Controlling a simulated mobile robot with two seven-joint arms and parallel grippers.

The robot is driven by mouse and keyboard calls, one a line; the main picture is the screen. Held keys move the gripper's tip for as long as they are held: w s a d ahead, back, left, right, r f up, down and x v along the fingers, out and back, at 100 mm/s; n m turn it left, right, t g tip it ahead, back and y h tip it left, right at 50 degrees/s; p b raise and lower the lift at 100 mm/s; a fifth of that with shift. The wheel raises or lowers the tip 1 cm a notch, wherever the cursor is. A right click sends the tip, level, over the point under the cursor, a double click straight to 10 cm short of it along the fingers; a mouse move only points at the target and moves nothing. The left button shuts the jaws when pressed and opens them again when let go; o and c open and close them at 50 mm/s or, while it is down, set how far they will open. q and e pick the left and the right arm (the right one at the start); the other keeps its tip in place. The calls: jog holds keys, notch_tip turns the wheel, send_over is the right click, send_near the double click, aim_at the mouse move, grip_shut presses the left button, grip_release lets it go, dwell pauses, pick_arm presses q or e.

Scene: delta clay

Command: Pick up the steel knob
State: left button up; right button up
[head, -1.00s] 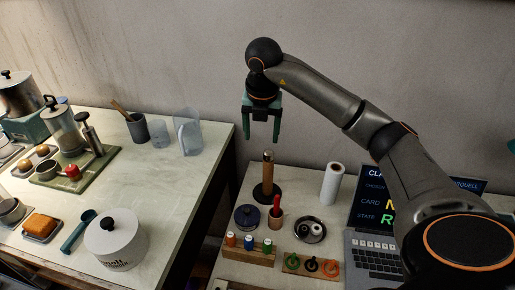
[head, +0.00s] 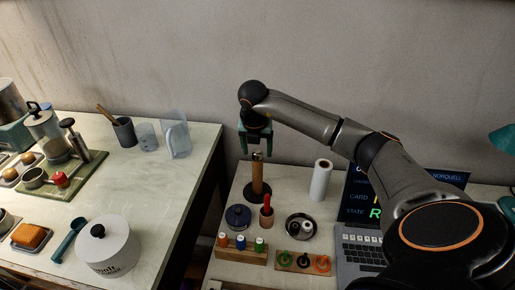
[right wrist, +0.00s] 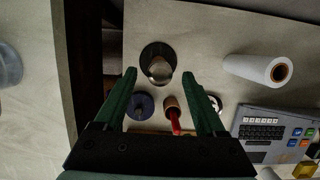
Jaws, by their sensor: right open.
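An upright wooden post (head: 257,178) stands on a round dark base at the back of the right-hand counter. In the right wrist view a pale, shiny round top (right wrist: 160,69), which looks like the steel knob, shows over the dark base. In the head view the knob is small and hard to make out. My right gripper (head: 256,150) points down with its green fingers open, one on each side of the post's top. In the right wrist view the knob lies between the fingertips (right wrist: 160,67); I cannot tell whether they touch it. My left gripper is not in view.
Near the post are a blue lidded pot (head: 238,216), a red-handled tool in a cup (head: 267,212), a round dark dish (head: 301,228) and a white roll (head: 320,180). A laptop (head: 362,248) stands right. A gap separates the left counter (head: 180,190).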

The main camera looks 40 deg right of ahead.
jog(key=shift+f, duration=0.3)
jog(key=shift+c, duration=0.4)
grip_shut()
